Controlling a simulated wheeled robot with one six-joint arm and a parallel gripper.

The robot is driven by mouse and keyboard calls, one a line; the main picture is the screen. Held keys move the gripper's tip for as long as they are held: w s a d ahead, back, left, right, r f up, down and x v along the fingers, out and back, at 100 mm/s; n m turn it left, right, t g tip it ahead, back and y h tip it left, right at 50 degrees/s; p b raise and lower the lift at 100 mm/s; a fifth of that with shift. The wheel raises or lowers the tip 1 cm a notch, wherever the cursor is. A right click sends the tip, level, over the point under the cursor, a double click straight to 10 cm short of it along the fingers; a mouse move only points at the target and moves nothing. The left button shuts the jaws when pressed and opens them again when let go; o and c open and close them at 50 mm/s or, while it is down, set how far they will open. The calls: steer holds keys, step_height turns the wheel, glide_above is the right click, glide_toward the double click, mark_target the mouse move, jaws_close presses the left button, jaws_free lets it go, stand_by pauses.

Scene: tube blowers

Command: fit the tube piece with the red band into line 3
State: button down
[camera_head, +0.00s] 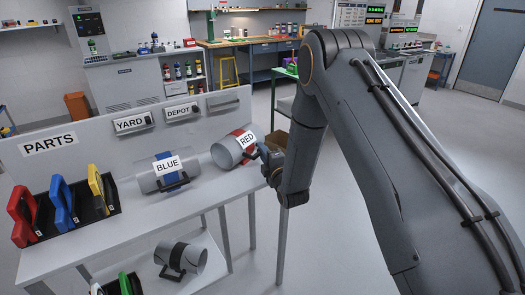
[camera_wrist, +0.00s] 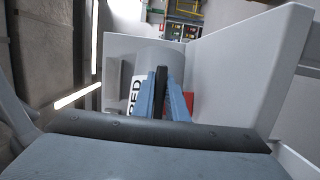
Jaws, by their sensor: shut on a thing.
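The tube piece with the red band (camera_head: 229,150) is a grey cylinder with a label "RED". Whether the tube touches the table I cannot tell. Line 3 is not identifiable in these views.
The parts table (camera_head: 130,236) also bears a tube with a blue band (camera_head: 149,182) and a rack of coloured clamps (camera_head: 86,212). Another tube (camera_head: 195,257) lies on the shelf below. A back panel (camera_head: 92,160) stands behind. Open floor (camera_head: 345,200) lies to the right.

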steer(key=c, duration=1.8)
jaws_free()
steer(key=shift+f, duration=0.1)
steer(key=shift+o, duration=0.2)
